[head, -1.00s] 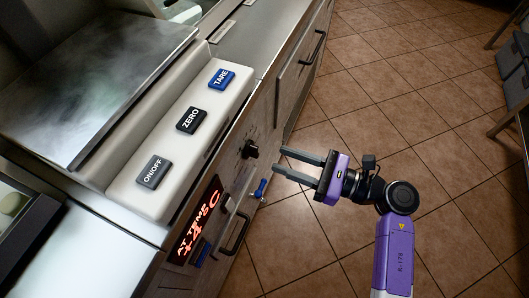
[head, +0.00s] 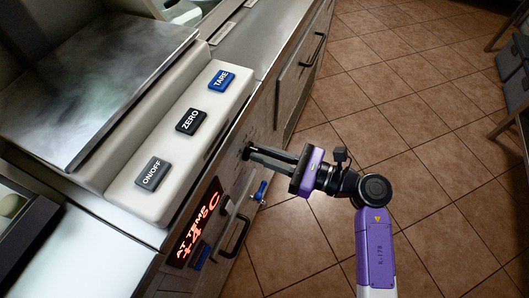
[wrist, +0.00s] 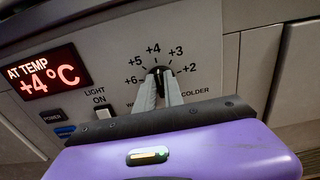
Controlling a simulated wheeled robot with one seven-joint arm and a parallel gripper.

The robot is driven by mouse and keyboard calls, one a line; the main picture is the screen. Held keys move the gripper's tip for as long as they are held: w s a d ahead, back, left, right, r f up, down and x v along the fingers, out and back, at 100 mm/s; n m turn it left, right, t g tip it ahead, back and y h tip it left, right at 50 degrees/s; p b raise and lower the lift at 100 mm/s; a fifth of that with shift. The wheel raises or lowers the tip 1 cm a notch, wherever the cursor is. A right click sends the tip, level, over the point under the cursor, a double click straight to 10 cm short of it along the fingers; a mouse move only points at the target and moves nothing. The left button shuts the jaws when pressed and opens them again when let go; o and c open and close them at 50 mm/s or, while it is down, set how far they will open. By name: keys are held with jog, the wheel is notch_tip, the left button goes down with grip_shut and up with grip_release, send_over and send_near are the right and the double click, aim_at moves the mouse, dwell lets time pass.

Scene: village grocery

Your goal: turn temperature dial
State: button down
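In the head view only a dark bit of the dial (head: 246,153) shows at my fingertips. My gripper (wrist: 158,80) has one grey finger on each side of the dial, drawn close together, and looks shut on it. The fingers hide much of the knob, so its exact pointing is hard to tell. The red display (wrist: 42,81) reads AT TEMP +4°C; it also shows in the head view (head: 198,222).
A light switch (wrist: 103,111) and a blue power button (wrist: 65,131) sit left of the dial. A scale with TARE, ZERO and ON/OFF buttons (head: 190,121) stands above.

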jog(key=shift+r+m+p, duration=0.1)
jog(key=shift+m+p, duration=0.2)
jog(key=shift+p, duration=0.05)
jog(key=shift+w+d+f+m+p, duration=0.1)
jog(key=shift+w+f+m+p, duration=0.05)
jog(key=shift+m+p, duration=2)
jog(key=shift+w+d+f+m+p, duration=0.15)
jog(key=shift+m+p, duration=1.25)
jog(key=shift+m, duration=1.6)
jog(key=shift+w+a+f+m+p, duration=0.1)
jog(key=shift+w+f+m+p, duration=0.05)
jog(key=shift+m+p, duration=2)
jog(key=shift+m+b, duration=0.35)
jog(key=shift+m, duration=0.15)
jog(key=c, duration=1.4)
grip_release()
jog(key=shift+c, duration=0.2)
jog(key=shift+d, duration=0.1)
